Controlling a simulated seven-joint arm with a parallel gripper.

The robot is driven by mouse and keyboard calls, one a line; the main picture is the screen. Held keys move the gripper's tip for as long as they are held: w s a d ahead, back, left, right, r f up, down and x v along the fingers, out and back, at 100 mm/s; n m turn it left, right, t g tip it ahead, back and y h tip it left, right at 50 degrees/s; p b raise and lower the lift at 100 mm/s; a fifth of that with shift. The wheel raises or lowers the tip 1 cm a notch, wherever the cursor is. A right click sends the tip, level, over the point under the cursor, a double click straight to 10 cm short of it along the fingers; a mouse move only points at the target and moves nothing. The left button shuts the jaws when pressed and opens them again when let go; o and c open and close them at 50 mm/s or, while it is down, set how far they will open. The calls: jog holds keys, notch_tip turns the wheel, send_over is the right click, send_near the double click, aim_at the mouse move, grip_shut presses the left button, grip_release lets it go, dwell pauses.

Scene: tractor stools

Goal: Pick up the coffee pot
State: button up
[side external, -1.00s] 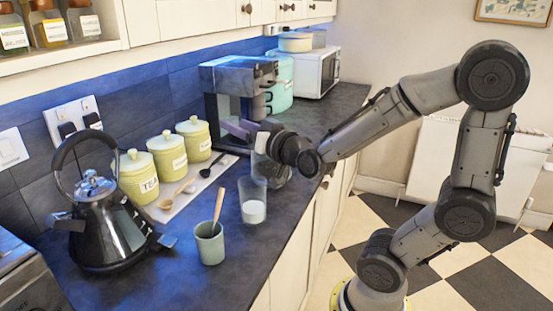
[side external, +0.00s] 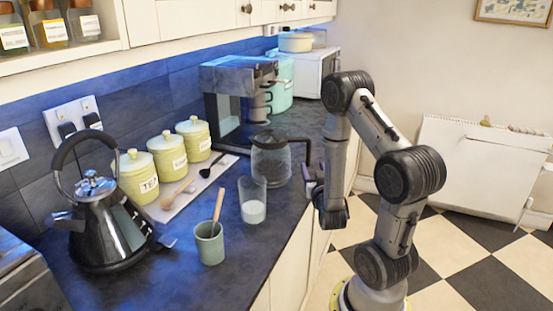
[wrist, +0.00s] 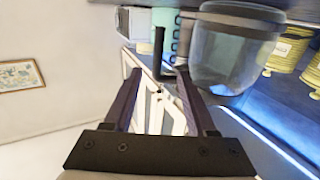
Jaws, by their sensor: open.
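The coffee pot (side external: 271,163) is a clear glass jug with a dark rim and a dark handle on its right side. It stands upright on the dark counter, in front of the coffee machine. My gripper (side external: 311,182) is low, at the handle side of the pot near the counter's front edge. In the wrist view the pot (wrist: 232,58) fills the upper right and its dark handle (wrist: 158,45) lines up with the gap between my open fingers (wrist: 160,73). I cannot tell whether the handle is between the fingertips or just beyond them.
A glass with white contents (side external: 252,201) stands close to the left of the pot. A green cup with a spoon (side external: 209,242), a kettle (side external: 105,230) and several yellow canisters (side external: 166,154) are further left. The coffee machine (side external: 232,85) stands behind.

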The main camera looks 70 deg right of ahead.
aim_at(309, 152)
jog(key=x, duration=0.5)
jog(key=shift+s+x, duration=0.1)
jog(key=shift+x, duration=1.2)
jog(key=shift+s+x, duration=0.15)
jog(key=shift+x, duration=1.15)
jog(key=shift+d+r, duration=0.1)
jog(key=shift+r, duration=0.05)
grip_shut()
jog(key=shift+r, duration=0.1)
